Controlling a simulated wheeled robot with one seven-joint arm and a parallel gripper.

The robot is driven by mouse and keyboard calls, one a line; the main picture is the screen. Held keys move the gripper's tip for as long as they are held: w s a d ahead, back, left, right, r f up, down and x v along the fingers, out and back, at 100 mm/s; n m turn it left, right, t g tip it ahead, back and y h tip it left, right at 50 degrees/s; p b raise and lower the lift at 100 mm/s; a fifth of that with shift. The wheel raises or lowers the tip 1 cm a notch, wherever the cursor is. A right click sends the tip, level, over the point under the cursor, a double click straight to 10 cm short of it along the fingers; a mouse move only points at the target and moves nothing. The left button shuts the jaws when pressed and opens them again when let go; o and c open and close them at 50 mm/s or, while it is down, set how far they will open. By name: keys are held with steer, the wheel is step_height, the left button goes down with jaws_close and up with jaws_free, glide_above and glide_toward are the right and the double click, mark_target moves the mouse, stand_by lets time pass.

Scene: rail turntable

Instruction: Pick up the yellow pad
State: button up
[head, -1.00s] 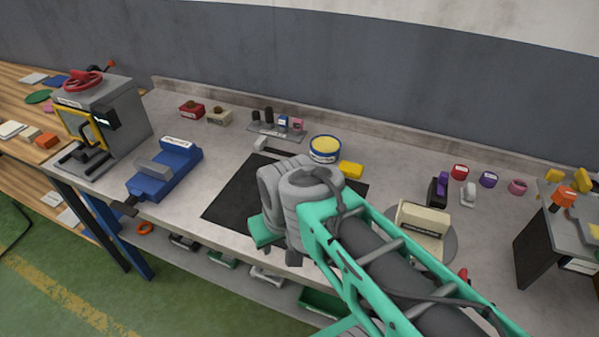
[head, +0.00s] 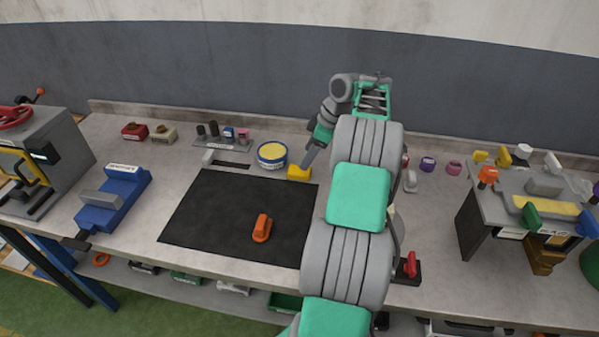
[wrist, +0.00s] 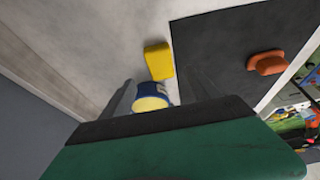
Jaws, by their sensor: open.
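The yellow pad (head: 299,173) is a small block on the grey bench, just off the far right corner of the black mat (head: 200,215). It also shows in the wrist view (wrist: 158,61), ahead of the fingertips. Whether a finger touches the pad I cannot tell.
A blue-rimmed tin with a yellow top (head: 272,154) stands left of the pad; it shows near the fingers in the wrist view (wrist: 150,103). A small rack (head: 222,140) stands at the back. The left of the mat is clear.

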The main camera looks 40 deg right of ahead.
mark_target(299, 172)
steer(key=x, duration=0.6)
steer(key=shift+f, duration=0.35)
steer(key=shift+c, duration=0.3)
steer(key=c, duration=1.4)
